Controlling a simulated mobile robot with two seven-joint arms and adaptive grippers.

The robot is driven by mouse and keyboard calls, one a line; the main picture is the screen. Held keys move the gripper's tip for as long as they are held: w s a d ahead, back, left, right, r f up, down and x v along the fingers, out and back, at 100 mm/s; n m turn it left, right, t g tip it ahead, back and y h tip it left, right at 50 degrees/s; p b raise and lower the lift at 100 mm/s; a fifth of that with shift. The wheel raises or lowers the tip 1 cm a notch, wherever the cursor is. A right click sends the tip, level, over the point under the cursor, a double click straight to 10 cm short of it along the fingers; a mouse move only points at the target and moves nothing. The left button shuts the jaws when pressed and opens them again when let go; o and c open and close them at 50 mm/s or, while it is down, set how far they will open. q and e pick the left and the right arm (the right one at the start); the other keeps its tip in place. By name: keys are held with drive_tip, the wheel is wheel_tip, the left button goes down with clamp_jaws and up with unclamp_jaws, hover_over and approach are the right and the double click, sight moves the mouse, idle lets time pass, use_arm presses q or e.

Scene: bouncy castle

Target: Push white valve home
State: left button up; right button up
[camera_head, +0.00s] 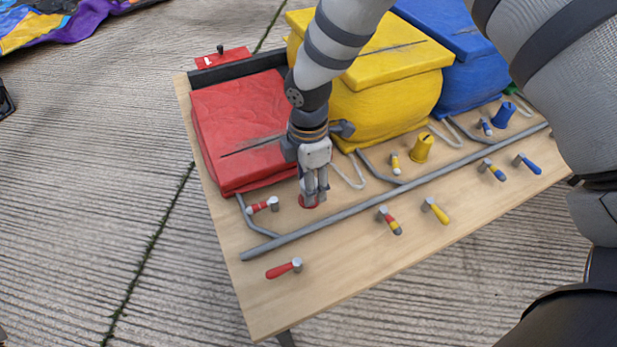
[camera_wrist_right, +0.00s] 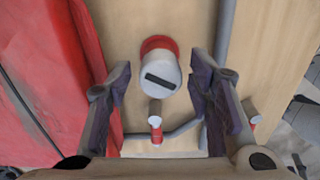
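The white valve (camera_wrist_right: 157,82) shows in the right wrist view as a short white cylinder with a dark slot in its top and a red collar (camera_wrist_right: 158,44) at its far side. My right gripper (camera_wrist_right: 160,85) is open, with one finger on each side of the valve and a visible gap to both. In the head view my right gripper (camera_head: 313,193) points down over the red collar (camera_head: 308,202), and the fingers hide most of the valve. How far the valve stands out of the board is hard to tell. My left gripper is not clearly seen.
The wooden table (camera_head: 270,300) carries a red block (camera_head: 240,120), a yellow block (camera_head: 390,85) and a blue block (camera_head: 465,60). A grey pipe (camera_head: 330,222) runs nearby, with several small handled valves. A yellow valve (camera_head: 422,148) and blue valve (camera_head: 503,115) stand right.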

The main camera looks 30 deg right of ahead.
wheel_tip(320, 180, up, 12)
idle(0.6)
drive_tip(key=shift+w, duration=0.1)
